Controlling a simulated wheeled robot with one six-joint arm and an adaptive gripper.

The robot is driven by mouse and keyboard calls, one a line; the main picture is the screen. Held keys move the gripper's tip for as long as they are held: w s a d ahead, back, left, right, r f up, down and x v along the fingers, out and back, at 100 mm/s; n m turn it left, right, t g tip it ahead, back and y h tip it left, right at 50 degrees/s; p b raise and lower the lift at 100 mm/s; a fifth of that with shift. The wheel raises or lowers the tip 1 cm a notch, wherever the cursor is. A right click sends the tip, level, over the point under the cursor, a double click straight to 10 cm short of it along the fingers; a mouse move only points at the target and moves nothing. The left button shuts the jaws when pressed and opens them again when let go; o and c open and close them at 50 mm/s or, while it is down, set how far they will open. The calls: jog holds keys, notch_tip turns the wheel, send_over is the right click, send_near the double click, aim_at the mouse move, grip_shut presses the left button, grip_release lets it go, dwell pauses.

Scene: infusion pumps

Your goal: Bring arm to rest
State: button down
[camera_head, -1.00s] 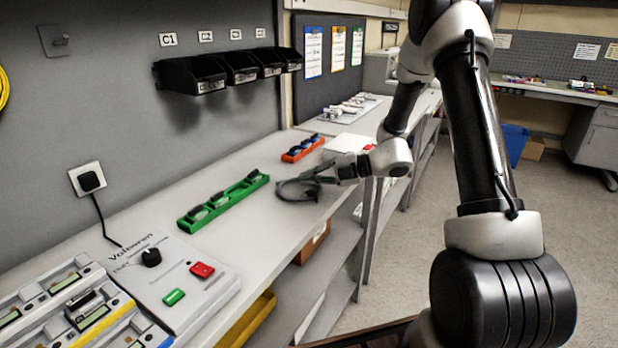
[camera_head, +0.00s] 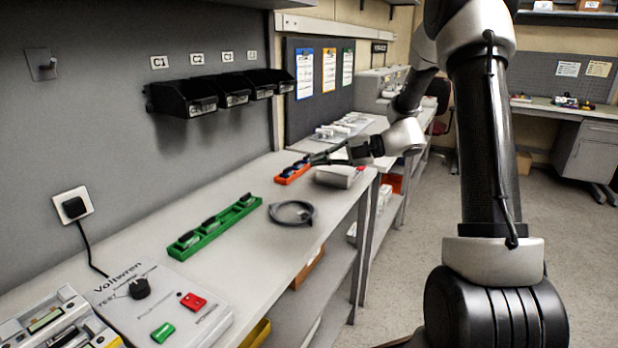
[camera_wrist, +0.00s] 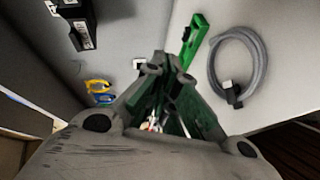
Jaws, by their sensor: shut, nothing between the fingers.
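A coiled grey cable (camera_head: 291,212) lies on the bench, apart from the gripper. It also shows at the right of the wrist view (camera_wrist: 240,68), with its dark plug visible. My arm is raised, with the wrist reaching left over the bench.
A green tray (camera_head: 214,226) with dark items lies left of the cable. A Voltwren tester (camera_head: 150,305) stands at the front. Black bins (camera_head: 183,98) hang on the wall. Open floor lies to the right.

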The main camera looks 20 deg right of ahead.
jog(key=s+d+f+n+g+h, duration=0.25)
jog(key=s+n, duration=0.55)
jog(key=n, duration=0.5)
jog(key=s+d+f+n+g+h, duration=0.2)
jog(key=s+d+f+n+h, duration=0.15)
jog(key=s+n, duration=0.65)
jog(key=s+d+r+n+t+h, duration=0.2)
jog(key=s+r+n, duration=0.4)
jog(key=n, duration=0.3)
jog(key=s+d+r+n+t+h, duration=0.2)
jog(key=s+r+n+h, duration=0.4)
jog(key=n, duration=0.4)
jog(key=shift+s+d+n, duration=0.3)
jog(key=shift+s+d, duration=0.55)
jog(key=shift+d, duration=0.05)
